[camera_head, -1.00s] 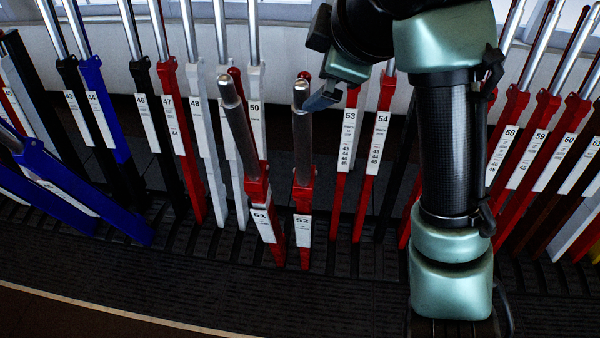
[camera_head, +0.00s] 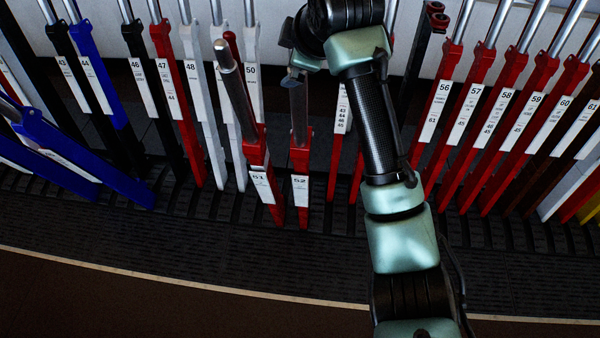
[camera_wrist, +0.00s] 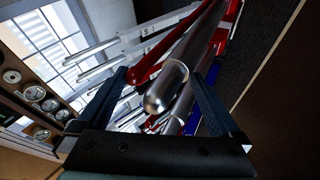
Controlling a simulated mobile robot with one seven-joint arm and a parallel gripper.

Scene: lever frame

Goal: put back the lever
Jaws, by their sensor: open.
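Two red levers lean forward out of the row: lever 51 (camera_head: 237,97), and lever 52 (camera_head: 299,115) to its right, both with bare metal handles and white number plates. My gripper (camera_head: 292,72) is at the top end of lever 52, whose tip it partly hides. In the wrist view a rounded metal handle end (camera_wrist: 168,92) lies between the two dark fingers of my gripper (camera_wrist: 158,80), which stand apart with visible room on either side. I cannot tell whether a finger touches it.
White levers 48 (camera_head: 205,110) and 50 (camera_head: 251,85) stand behind to the left. Red levers 56 (camera_head: 437,100) to 59 stand at right. A blue lever (camera_head: 75,155) leans forward at far left. My arm hides levers right of 53. The floor in front (camera_head: 150,290) is clear.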

